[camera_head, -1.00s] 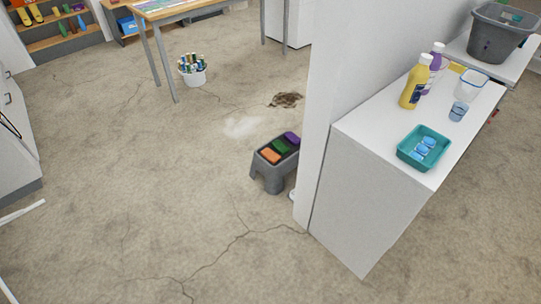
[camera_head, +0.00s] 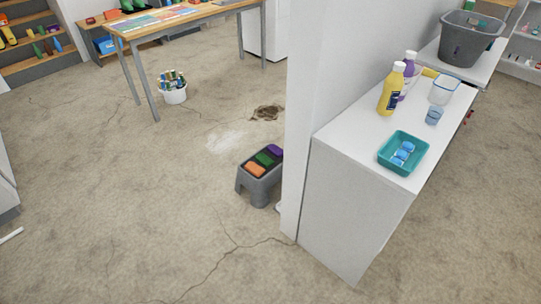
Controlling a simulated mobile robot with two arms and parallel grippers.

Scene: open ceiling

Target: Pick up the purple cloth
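The purple cloth (camera_head: 275,151) lies on the top of a small grey step stool (camera_head: 249,185), at its far right end. A green cloth (camera_head: 265,159) and an orange cloth (camera_head: 255,170) lie beside it in a row on the same stool. The stool stands on the floor close to the white partition wall, left of the white counter. The purple cloth's right edge is close to the wall in this view. Neither of my grippers is in view.
A white counter (camera_head: 352,215) holds a teal tray (camera_head: 382,160), a yellow bottle (camera_head: 390,92) and cups. The wall (camera_head: 303,110) rises beside the stool. A white bucket (camera_head: 173,95) stands by a table (camera_head: 150,24). A brown spill (camera_head: 267,113) and white patch mark the floor.

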